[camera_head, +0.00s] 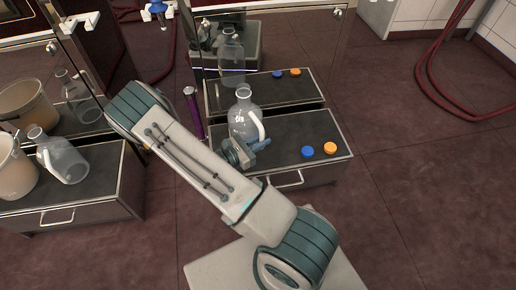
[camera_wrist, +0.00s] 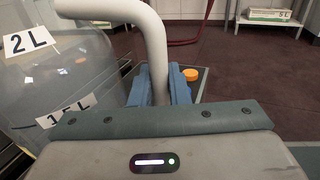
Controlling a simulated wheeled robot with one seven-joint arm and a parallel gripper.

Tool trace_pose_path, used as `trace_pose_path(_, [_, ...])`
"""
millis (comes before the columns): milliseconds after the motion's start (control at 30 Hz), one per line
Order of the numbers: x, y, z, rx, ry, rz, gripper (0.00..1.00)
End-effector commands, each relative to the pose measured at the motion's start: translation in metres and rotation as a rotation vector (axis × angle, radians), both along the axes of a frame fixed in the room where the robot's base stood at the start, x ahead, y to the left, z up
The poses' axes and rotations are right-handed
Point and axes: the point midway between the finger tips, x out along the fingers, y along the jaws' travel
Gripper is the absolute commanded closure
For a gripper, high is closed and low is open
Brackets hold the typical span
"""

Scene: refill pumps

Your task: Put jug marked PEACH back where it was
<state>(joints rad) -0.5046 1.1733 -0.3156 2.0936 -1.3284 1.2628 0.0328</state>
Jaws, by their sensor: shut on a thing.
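A clear jug (camera_head: 243,119) with a white handle is upright over the dark top of the right-hand low cabinet (camera_head: 285,127); I cannot tell whether it touches. My gripper (camera_head: 252,147) is shut on its handle. In the wrist view the blue fingers of my gripper (camera_wrist: 161,92) close around the white handle (camera_wrist: 155,45), and the clear jug wall (camera_wrist: 60,80) fills the left side with labels "2 L" and "1.5 L". No PEACH mark is readable.
A blue cap (camera_head: 307,151) and an orange cap (camera_head: 330,148) lie right of the held jug. A pale bucket (camera_head: 14,168) is at the far left. A purple cylinder (camera_head: 193,112) stands between the cabinets. Glossy panels behind show reflections. Floor at right is clear, except a red hose (camera_head: 432,95).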

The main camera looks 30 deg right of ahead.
Motion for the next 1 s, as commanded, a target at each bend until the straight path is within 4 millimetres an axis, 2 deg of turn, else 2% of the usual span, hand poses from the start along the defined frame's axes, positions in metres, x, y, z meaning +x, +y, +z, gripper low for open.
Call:
trace_pose_path(33, [0.008, -0.003, -0.008, -0.001, -0.003, -0.002, 1.0])
trace_pose_path(200, [0.024, -0.006, -0.015, -0.001, 0.0, -0.001, 1.0])
trace_pose_path(333, [0.025, -0.006, -0.024, -0.001, 0.001, 0.0, 1.0])
trace_pose_path(533, [0.025, -0.006, -0.054, -0.001, 0.001, -0.001, 1.0])
trace_pose_path(967, [0.025, -0.006, -0.059, -0.001, 0.0, -0.001, 1.0])
trace_pose_path(1000, [0.025, -0.006, -0.059, 0.0, 0.0, -0.001, 0.76])
